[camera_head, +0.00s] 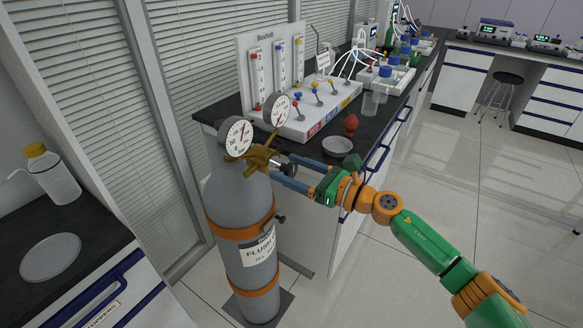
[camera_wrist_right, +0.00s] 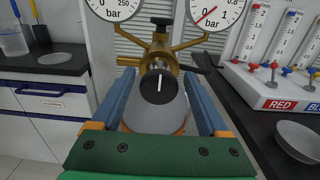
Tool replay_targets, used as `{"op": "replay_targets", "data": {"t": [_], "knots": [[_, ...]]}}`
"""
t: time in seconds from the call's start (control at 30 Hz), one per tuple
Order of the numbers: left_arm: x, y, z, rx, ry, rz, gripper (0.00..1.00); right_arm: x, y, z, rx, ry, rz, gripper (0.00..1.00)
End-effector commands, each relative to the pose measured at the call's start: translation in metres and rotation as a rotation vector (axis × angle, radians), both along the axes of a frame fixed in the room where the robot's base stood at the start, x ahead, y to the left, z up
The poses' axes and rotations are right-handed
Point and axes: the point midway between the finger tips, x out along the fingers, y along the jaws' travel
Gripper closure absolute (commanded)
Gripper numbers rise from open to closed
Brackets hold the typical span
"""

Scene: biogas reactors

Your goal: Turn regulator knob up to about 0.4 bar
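The regulator (camera_head: 262,158) is a brass body on top of a grey gas cylinder (camera_head: 245,205) whose label reads FLUSH. Its dark round knob (camera_wrist_right: 158,86) has a white mark standing nearly upright. My right gripper (camera_wrist_right: 158,92) is open, its two blue fingers on either side of the knob with visible gaps. The low-pressure gauge (camera_wrist_right: 215,10), marked 0 to 1 bar, has a red needle near 0. The high-pressure gauge (camera_wrist_right: 115,8) is cut off at the top. In the head view both gauges face left of my right gripper (camera_head: 283,172). My left gripper is out of view.
A dark bench (camera_head: 378,125) behind holds a flowmeter panel (camera_head: 270,75), a white dish (camera_head: 337,146) and a red bulb (camera_head: 351,124). A bottle (camera_head: 52,175) stands on the left counter. The floor at right is clear.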

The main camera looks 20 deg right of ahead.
Motion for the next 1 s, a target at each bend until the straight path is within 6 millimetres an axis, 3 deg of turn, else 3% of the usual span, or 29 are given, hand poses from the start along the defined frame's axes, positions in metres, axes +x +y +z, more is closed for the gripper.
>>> {"op": "replay_targets", "data": {"t": [0.03,0.27,0.67,1.0], "knots": [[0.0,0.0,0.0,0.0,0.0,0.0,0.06,0.0,0.0,0.0,0.0,0.0,0.0,0.39],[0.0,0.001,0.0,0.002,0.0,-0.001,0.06,0.0,0.0,0.0,0.001,0.001,-0.001,1.0],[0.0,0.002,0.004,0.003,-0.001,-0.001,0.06,0.0,-0.001,0.001,0.079,0.06,-0.001,1.0],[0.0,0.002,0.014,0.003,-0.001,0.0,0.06,0.001,-0.002,0.002,0.311,0.24,-0.001,1.0]]}}
